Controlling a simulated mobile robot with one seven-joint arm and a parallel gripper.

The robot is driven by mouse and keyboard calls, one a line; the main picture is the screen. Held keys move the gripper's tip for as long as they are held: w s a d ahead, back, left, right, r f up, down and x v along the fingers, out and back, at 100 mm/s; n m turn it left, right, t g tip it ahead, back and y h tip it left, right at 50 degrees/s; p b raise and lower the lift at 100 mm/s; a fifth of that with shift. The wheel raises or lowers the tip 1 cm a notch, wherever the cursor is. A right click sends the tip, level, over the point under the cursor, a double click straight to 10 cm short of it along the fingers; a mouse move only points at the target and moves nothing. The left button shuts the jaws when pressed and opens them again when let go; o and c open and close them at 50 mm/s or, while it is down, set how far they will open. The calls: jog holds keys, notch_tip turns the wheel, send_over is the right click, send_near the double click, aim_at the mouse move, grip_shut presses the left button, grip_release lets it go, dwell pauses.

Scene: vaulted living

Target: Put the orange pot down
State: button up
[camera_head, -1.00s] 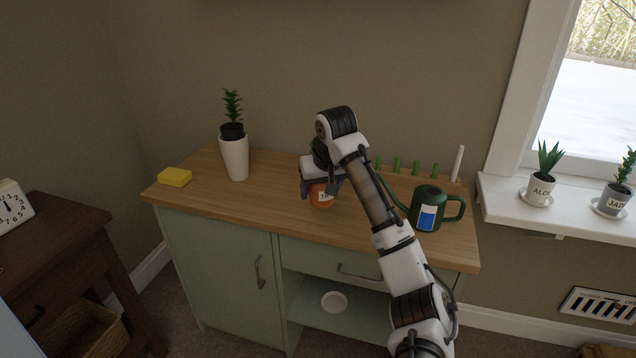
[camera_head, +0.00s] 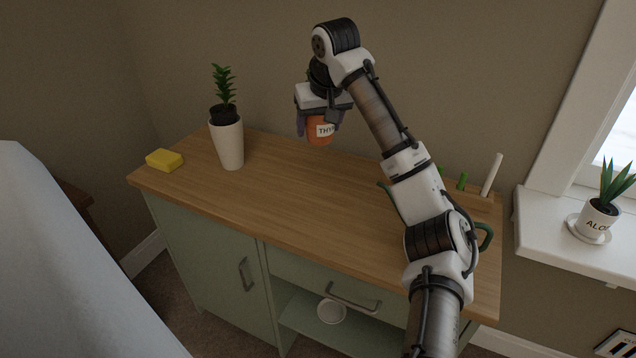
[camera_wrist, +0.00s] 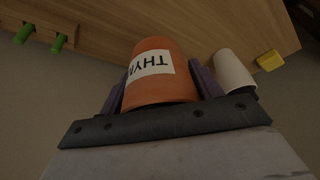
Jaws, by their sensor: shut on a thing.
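The orange pot (camera_head: 319,131) has a white label that begins "THY". My gripper (camera_head: 319,118) is shut on it and holds it above the wooden top of the green cabinet (camera_head: 290,205). In the wrist view the orange pot (camera_wrist: 160,85) sits between the two purple-grey fingers, with its label upside down. The pot's top is hidden by my gripper in the head view.
A tall white pot with a plant (camera_head: 228,143) and a yellow sponge (camera_head: 164,160) stand on the left of the top. Green pegs (camera_head: 462,181) and a white stick (camera_head: 491,174) are at the right. My arm mostly hides a green mug (camera_head: 485,236). The middle is clear.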

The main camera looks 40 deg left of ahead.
notch_tip(320, 180, down, 17)
jog(key=shift+f+p, duration=0.15)
jog(key=shift+p, duration=0.25)
jog(key=shift+f, duration=0.15)
jog(key=o, duration=1.2)
